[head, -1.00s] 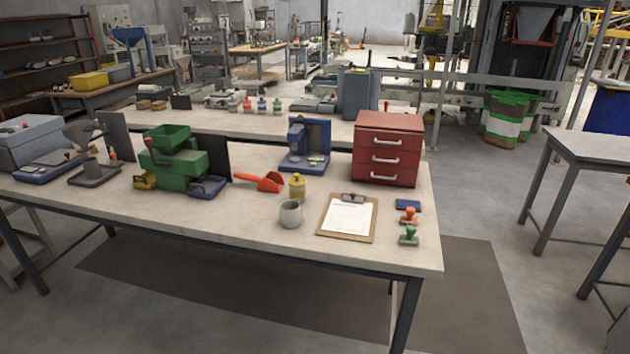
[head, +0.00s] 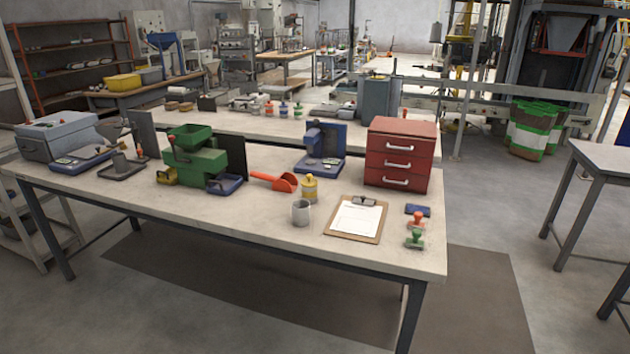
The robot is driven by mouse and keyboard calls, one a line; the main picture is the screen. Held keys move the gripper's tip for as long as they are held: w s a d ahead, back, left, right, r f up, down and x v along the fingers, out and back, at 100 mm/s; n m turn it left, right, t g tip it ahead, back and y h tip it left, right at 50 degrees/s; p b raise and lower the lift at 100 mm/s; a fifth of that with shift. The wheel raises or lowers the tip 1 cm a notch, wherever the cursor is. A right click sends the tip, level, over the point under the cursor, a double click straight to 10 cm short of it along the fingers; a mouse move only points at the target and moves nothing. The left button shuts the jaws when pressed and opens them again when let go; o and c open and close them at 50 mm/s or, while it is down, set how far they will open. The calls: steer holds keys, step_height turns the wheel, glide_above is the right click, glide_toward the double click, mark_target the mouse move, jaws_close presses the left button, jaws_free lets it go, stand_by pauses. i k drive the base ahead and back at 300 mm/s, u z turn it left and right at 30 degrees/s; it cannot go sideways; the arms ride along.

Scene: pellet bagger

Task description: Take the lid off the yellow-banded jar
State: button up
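Fine detail of the lid is too small to tell. My gripper is not in view.
A grey cup (head: 301,213) stands just in front of the jar, and an orange scoop (head: 277,181) lies to its left. A clipboard (head: 356,218) lies to the right, below a red drawer cabinet (head: 399,155). A blue device (head: 322,150) stands behind. Floor in front is clear.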

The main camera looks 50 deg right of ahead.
mark_target(309, 182)
steer(key=u, duration=0.1)
steer(key=i, duration=0.9)
steer(key=z, duration=0.05)
